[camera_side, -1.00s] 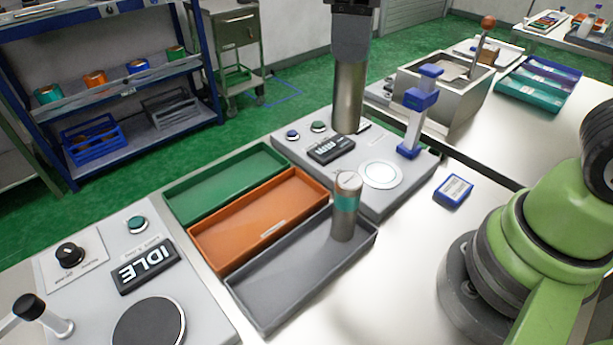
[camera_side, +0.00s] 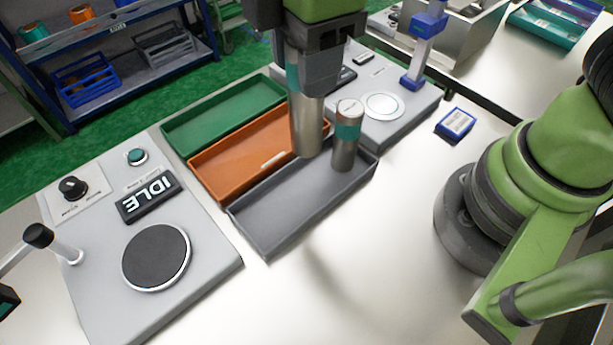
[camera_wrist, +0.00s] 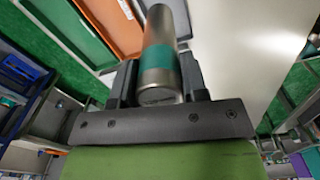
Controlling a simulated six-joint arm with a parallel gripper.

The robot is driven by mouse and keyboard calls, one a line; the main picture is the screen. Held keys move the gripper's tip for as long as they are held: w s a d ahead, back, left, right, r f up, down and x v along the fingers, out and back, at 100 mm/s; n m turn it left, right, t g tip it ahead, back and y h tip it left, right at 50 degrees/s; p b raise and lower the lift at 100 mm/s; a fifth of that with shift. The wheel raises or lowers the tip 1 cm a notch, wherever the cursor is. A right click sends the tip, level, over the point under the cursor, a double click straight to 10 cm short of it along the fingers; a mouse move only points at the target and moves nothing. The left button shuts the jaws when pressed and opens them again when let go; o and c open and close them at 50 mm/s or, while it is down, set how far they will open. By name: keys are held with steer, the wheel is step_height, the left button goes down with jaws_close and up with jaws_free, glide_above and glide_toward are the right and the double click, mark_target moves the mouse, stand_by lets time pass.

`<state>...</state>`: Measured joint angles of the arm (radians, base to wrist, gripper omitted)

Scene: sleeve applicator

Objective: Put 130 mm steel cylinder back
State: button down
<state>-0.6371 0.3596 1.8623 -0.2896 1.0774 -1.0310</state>
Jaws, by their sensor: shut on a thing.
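My gripper (camera_side: 310,84) is shut on a steel cylinder (camera_side: 307,130) with a teal band, held upright. Its lower end shows over the boundary between the orange tray (camera_side: 222,178) and the grey tray (camera_side: 262,236); I cannot tell whether it touches the tray floor. In the wrist view the held cylinder (camera_wrist: 160,30) lies between the jaws (camera_wrist: 158,80), its teal band near them. A second steel cylinder (camera_side: 345,152) with a teal band stands upright at the far right end of the grey tray, close beside the held one.
A green tray (camera_side: 220,122) lies behind the orange one. A station with an IDLE display (camera_side: 148,196) and a black disc (camera_side: 156,256) is at the left. A panel with a white disc (camera_side: 384,106), a blue clamp post (camera_side: 422,50) and a blue box (camera_side: 456,122) are at the right.

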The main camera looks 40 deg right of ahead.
mark_target(305, 137)
step_height(305, 137, down, 11)
steer(key=shift+r, duration=0.2)
stand_by(0.4)
steer(key=shift+f, duration=0.2)
steer(key=c, duration=0.6)
jaws_free()
steer(key=shift+c, duration=0.2)
steer(key=shift+r, duration=0.15)
